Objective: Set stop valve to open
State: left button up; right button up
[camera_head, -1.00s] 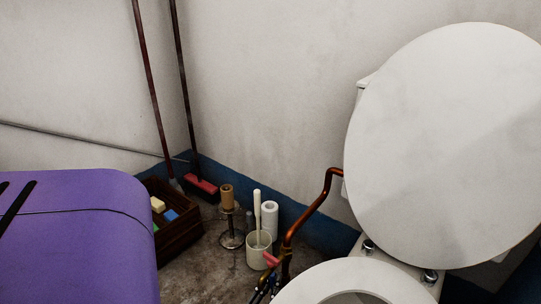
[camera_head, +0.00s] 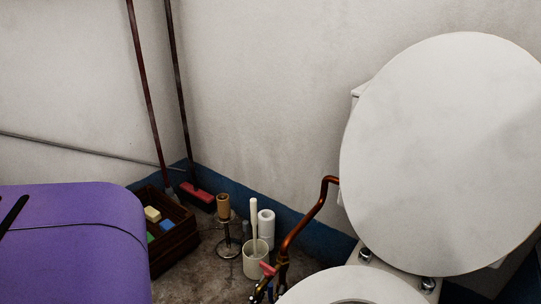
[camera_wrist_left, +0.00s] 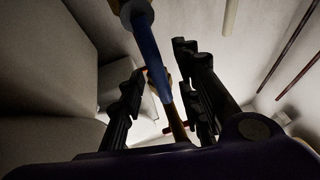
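The stop valve with its red handle (camera_head: 268,269) sits low on the copper pipe (camera_head: 304,220), left of the toilet bowl, in the head view. I cannot tell whether a finger touches the valve. My right gripper is not in view.
The toilet bowl rim (camera_head: 350,285) and raised lid (camera_head: 440,150) are close on the right. A brush holder (camera_head: 255,262), a white roll (camera_head: 266,224), a roll stand (camera_head: 228,247) and a wooden crate (camera_head: 175,246) stand on the floor to the left.

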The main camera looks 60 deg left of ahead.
pick_arm(q)
jog(key=v, duration=1.2)
dwell(0.5)
